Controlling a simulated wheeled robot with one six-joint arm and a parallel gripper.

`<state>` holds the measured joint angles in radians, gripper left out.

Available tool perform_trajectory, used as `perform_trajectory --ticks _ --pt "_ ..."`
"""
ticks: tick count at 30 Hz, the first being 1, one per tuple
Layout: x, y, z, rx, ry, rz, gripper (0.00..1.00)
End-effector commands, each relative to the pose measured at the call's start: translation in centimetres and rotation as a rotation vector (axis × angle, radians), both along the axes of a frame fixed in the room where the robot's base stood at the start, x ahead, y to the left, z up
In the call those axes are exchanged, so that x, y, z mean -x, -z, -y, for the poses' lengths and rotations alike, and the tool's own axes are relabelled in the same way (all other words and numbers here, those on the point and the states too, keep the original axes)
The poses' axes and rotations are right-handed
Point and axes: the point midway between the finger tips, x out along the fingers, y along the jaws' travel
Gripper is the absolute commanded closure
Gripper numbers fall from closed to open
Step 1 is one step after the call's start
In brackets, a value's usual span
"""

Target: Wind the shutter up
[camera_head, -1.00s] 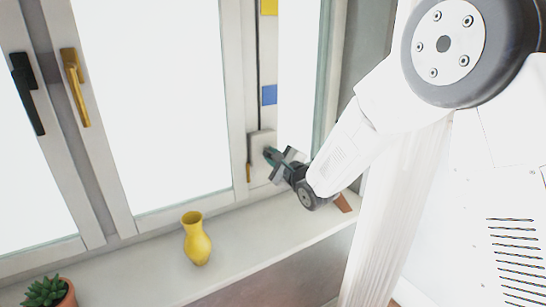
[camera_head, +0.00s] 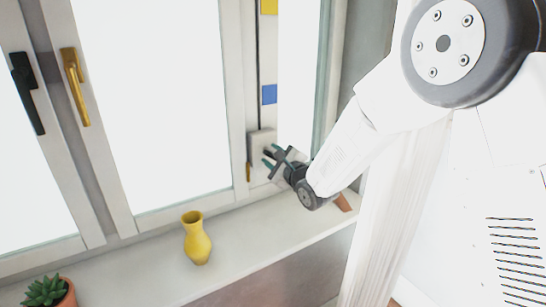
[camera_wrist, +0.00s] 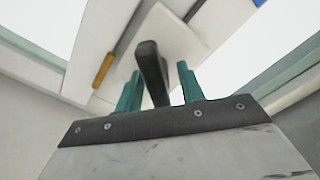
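A white winder box (camera_head: 260,141) sits low on the window frame at right. It also shows in the wrist view as a pale plate (camera_wrist: 176,38). A black handle (camera_wrist: 150,62) stands out from it toward the camera. My gripper (camera_head: 272,156) is in front of the box. In the wrist view its two teal fingers (camera_wrist: 158,72) are apart, one on each side of the handle, with gaps showing. A dark cord (camera_head: 259,60) runs up the frame above the box, beside a yellow mark (camera_head: 269,6) and a blue mark (camera_head: 269,94). The shutter itself is not clearly visible.
A small gold lever (camera_head: 248,172) is just left of the box. A yellow vase (camera_head: 197,243) and a potted succulent (camera_head: 48,292) stand on the sill (camera_head: 255,238). A brown object (camera_head: 343,202) lies near my wrist. Black (camera_head: 27,92) and gold (camera_head: 75,86) window handles are at left.

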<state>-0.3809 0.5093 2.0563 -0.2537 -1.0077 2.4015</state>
Motion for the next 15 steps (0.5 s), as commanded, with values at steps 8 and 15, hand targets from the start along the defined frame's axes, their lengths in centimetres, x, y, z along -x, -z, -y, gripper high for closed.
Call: perform_trajectory --ticks 8,15 --pt "1.6 -0.1 1.2 0.000 0.001 0.000 0.61" --pt "5.0 -0.1 3.4 0.000 0.001 0.000 0.61"
